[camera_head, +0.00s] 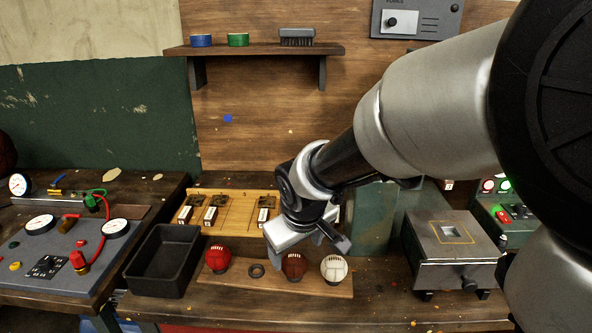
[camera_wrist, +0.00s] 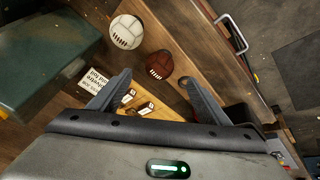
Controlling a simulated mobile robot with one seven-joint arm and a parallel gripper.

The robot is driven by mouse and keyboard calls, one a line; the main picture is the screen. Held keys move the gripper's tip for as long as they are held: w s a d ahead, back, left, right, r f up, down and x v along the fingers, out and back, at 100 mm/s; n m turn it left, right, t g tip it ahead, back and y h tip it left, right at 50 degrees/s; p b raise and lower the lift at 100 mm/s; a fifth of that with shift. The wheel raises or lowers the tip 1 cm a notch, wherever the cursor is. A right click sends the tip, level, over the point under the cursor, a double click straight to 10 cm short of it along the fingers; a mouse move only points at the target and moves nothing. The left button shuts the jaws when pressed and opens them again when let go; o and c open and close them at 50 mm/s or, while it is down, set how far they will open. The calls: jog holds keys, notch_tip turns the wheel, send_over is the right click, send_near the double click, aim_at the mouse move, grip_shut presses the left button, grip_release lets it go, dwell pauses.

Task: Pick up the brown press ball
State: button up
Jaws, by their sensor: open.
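The brown press ball (camera_head: 294,266) sits on a wooden board (camera_head: 210,276) between an empty ring (camera_head: 257,270) and a white ball (camera_head: 334,268). A red ball (camera_head: 218,258) is at the board's left end. My gripper (camera_head: 308,252) is open and empty, close above and behind the brown ball in the head view. In the wrist view the brown ball (camera_wrist: 159,64) lies just beyond the gap between the open fingertips (camera_wrist: 155,77), with nothing held. The white ball (camera_wrist: 126,32) is up and left of it. A little red shows beside the right finger.
A black tray (camera_head: 163,262) stands left of the board. A wooden rack with small labelled pieces (camera_head: 228,212) is behind it. A metal box (camera_head: 452,250) is on the right, and a green machine (camera_head: 372,220) stands behind, near my wrist.

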aim_at(295, 260)
jog(key=b+x, duration=0.2)
jog(key=x, duration=0.6)
jog(key=shift+w+a+f, duration=0.1)
jog(key=shift+w+f, duration=0.2)
jog(key=shift+c, duration=0.5)
jog(key=c, duration=1.1)
